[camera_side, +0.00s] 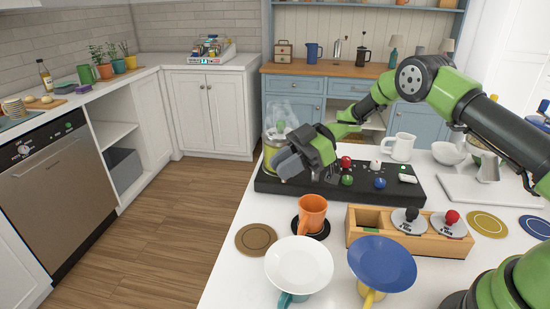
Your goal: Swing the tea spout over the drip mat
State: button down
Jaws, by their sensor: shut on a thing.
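My gripper (291,162) is at the left end of the long black console (330,196), in front of a glass vessel with a yellow-green body (270,148). Its grey fingers point down and left and are shut. The tea spout is hidden behind the fingers and wrist, so its direction cannot be seen. A round brown mat (256,240) lies bare on the white counter, in front of the console's left part. An orange cup (312,212) stands on a round dark mat (323,229) to its right. I cannot tell which mat is the drip mat.
Red, white, green and blue knobs stand on the console right of my gripper. A wooden box (400,239) with two round-topped tools is in front. A white plate (299,264) and blue plate (382,263) rest on cups at the near edge. A white jug (401,147) stands behind.

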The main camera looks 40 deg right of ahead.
jog(key=s+d+n+g+h, duration=0.1)
jog(key=s+d+n+g, duration=0.2)
jog(key=s+n+g, duration=0.3)
jog(key=shift+d+n+g, duration=0.15)
jog(key=shift+n+g, duration=0.25)
jog(key=shift+g, duration=0.4)
jog(key=c, duration=1)
grip_release()
jog(key=shift+r, duration=0.1)
notch_tip(320, 180, up, 10)
jog(key=shift+f, duration=0.1)
